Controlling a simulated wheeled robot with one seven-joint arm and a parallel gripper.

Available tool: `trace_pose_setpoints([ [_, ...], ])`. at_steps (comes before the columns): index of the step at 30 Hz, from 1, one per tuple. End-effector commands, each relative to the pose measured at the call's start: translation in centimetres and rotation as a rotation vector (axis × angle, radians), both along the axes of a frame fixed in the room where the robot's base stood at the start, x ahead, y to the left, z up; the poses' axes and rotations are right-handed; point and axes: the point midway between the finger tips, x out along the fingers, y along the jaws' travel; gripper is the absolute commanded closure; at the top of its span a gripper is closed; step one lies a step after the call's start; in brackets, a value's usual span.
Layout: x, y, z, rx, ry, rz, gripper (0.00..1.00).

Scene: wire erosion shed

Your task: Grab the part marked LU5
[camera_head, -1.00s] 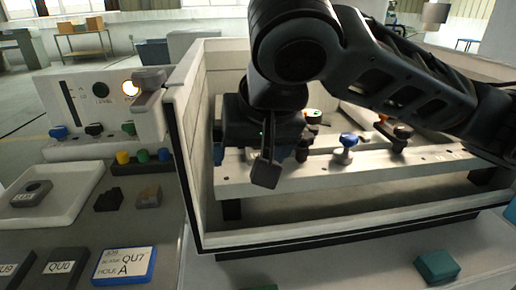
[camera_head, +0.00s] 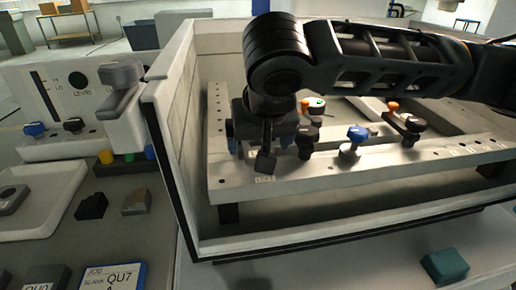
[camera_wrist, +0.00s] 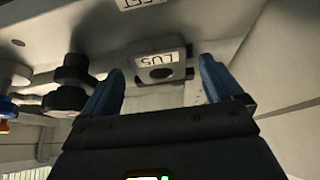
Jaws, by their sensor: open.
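The part marked LU5 (camera_wrist: 160,72) is a small grey block with a dark round hole and a white label reading upside down in the wrist view. It sits on the pale bar surface between the two blue fingers of my gripper (camera_wrist: 163,88), slightly beyond their tips. The fingers are apart and I see no contact with the part. In the head view my gripper (camera_head: 259,142) hangs over the left end of the pale bar (camera_head: 340,172) inside the tank.
A dark-knobbed clamp (camera_head: 306,142) stands close right of my gripper, with a blue-knobbed clamp (camera_head: 351,142) beyond. The tank's left wall (camera_head: 168,135) is nearby. A tray (camera_head: 40,195) and loose blocks lie left outside. A teal block (camera_head: 445,266) lies front right.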

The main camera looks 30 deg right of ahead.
Motion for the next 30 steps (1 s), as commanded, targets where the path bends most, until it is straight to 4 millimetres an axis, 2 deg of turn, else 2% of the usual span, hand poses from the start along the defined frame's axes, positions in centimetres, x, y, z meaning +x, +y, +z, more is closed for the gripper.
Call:
trace_pose_setpoints([
  [4,0.47,-0.16,-0.87,0.000,-0.001,0.000,0.06],
  [11,0.48,-0.15,-0.91,0.000,-0.001,0.000,0.08],
  [30,0.47,-0.13,-0.89,0.001,-0.001,0.000,0.70],
])
